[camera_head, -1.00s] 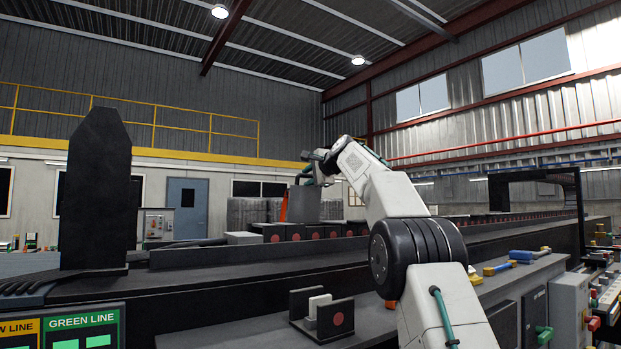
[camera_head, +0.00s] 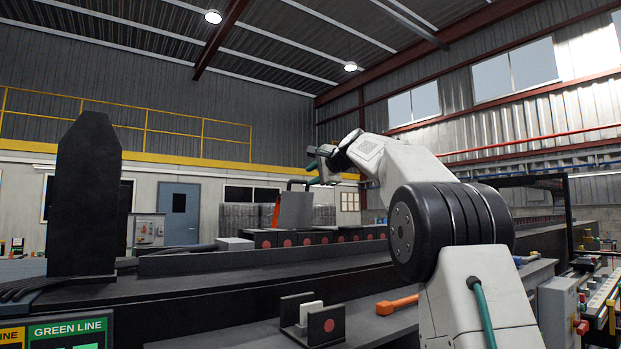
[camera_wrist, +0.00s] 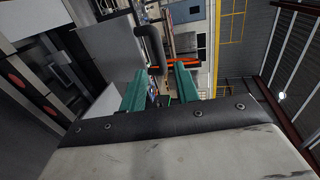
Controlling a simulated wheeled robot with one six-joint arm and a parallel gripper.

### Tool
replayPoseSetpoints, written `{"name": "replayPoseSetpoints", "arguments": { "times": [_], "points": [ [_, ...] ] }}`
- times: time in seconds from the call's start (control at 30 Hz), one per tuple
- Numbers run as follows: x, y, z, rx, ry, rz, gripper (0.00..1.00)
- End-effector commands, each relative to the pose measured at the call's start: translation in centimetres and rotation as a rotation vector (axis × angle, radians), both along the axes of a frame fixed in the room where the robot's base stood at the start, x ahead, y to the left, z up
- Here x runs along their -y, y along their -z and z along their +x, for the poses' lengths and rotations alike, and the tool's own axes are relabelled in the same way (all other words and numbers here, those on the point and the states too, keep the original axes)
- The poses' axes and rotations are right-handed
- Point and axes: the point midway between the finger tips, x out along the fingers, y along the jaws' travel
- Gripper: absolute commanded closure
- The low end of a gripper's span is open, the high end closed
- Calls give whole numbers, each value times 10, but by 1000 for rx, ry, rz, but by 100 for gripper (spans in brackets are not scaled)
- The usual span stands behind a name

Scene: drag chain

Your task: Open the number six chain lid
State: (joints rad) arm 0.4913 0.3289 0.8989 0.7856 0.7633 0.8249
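The chain (camera_head: 330,238) is a row of black links with red round marks, lying along the far side of the black track. A grey plate-like lid (camera_head: 295,211) with a dark bent handle (camera_head: 297,184) stands up above the row, slightly tilted. I cannot read a number on it. My gripper (camera_head: 314,172) is at the lid's upper right, close to the handle. In the wrist view, the teal fingers (camera_wrist: 160,84) are apart, and the end of the handle (camera_wrist: 150,45) reaches down near their tips. The grey lid (camera_wrist: 104,52) lies left of the handle. Contact is unclear.
A tall black pointed plate (camera_head: 86,195) stands at left on the track. A small black link block (camera_head: 312,321) and an orange tool (camera_head: 397,305) lie on the near ledge. A control box (camera_head: 563,312) is at right. An orange part (camera_head: 276,212) shows beside the lid.

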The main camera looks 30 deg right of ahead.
Motion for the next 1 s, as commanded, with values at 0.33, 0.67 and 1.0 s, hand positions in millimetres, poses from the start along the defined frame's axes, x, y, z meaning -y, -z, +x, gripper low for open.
{"name": "replayPoseSetpoints", "arguments": {
  "times": [0.33,0.67,1.0],
  "points": [
    [3,-18,-20,20,16,-5,100],
    [-8,-6,-99,164,-6,91,100],
    [-3,19,-99,225,5,4,100]
  ]
}}
